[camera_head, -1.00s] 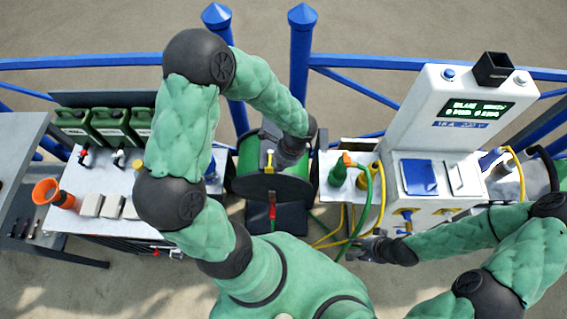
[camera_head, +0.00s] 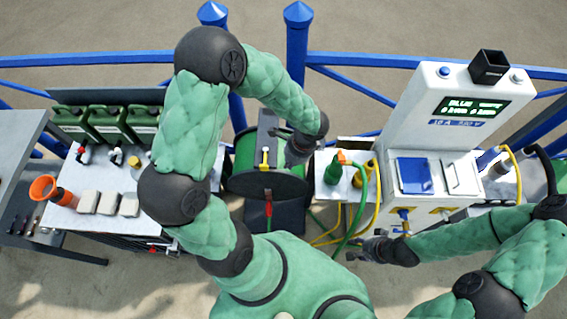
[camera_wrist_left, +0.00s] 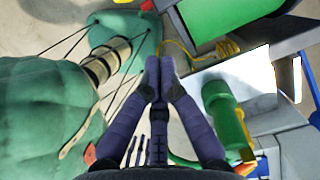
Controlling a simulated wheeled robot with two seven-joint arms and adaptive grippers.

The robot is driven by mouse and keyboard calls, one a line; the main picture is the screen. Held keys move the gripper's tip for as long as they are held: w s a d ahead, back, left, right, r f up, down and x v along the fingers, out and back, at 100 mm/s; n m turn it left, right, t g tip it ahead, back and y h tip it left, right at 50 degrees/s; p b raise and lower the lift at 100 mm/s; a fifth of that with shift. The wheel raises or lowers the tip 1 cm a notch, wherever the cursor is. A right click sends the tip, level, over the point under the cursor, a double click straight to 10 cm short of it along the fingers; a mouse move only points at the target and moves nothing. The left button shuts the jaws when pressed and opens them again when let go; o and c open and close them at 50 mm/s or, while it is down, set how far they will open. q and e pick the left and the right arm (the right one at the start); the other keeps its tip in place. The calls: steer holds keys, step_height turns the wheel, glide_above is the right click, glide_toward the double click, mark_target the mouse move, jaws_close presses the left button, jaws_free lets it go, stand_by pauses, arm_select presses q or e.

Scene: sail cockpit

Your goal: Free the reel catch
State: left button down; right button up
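The hose reel (camera_head: 290,186) is a dark drum with green inside, standing between the two benches. A yellow lever (camera_head: 264,158) stands on its near face, and a red-tipped lever (camera_head: 268,208) sits lower on the front; I cannot tell which is the catch. My left gripper (camera_head: 296,156) is above the right side of the reel, apart from both levers. In the left wrist view its fingers (camera_wrist_left: 159,66) are together and nothing shows between them. The reel's green part (camera_wrist_left: 225,15) shows there at the top. My right gripper (camera_head: 358,250) is low, near the hoses; its opening is unclear.
A small shelf (camera_head: 334,190) right of the reel carries a green connector (camera_head: 332,170). Green and yellow hoses (camera_head: 377,210) hang beside it. A white power cabinet (camera_head: 440,120) stands right. A left bench (camera_head: 85,218) holds several parts. Blue railing (camera_head: 400,66) runs behind.

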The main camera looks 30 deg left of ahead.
arm_select(q)
steer(key=p+v, duration=0.1)
steer(key=v, duration=0.8)
steer(key=shift+a, duration=0.25)
steer(key=shift+r, duration=0.15)
steer(key=s+d+f+n+h+b, duration=0.2)
steer(key=d+f+n+b, duration=0.2)
steer(key=f, duration=0.7)
steer(key=s+d+f+n+t+h+b, duration=0.1)
steer(key=s+d+f+n+h+b, duration=0.1)
steer(key=f, duration=0.9)
steer(key=s+d+f+n+h+b, duration=0.2)
steer(key=s+d+f+n+b, duration=0.2)
steer(key=f+n, duration=0.4)
step_height(320, 180, down, 4)
steer(key=shift+d+n+t+b, duration=0.3)
steer(key=shift+d+t+b, duration=0.1)
steer(key=shift+d+b, duration=0.5)
